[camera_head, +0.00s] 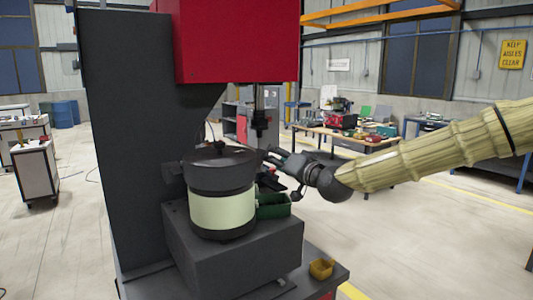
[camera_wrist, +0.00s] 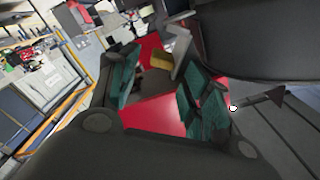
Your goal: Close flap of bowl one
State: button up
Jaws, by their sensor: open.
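The bowl (camera_head: 221,172) is a dark round feeder bowl on a cream drum, on a dark grey machine base. In the wrist view its dark curved side (camera_wrist: 265,45) fills the upper right. My gripper (camera_head: 275,160) is at the bowl's right side, close to its rim, and looks empty. In the wrist view my gripper (camera_wrist: 162,87) has its two teal-padded fingers apart, with red and yellow surfaces beyond. A dark pointed piece (camera_wrist: 262,97) shows below the bowl there; I cannot tell whether it is the flap. I cannot make out the flap clearly in either view.
A green bin (camera_head: 273,206) stands right of the drum, under my gripper. A small yellow bin (camera_head: 321,268) sits at the base's front right. A dark column (camera_head: 135,130) and red housing (camera_head: 238,40) rise behind the bowl.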

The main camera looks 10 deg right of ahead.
jog(key=shift+p+x, duration=0.8)
jog(key=shift+x, duration=2.2)
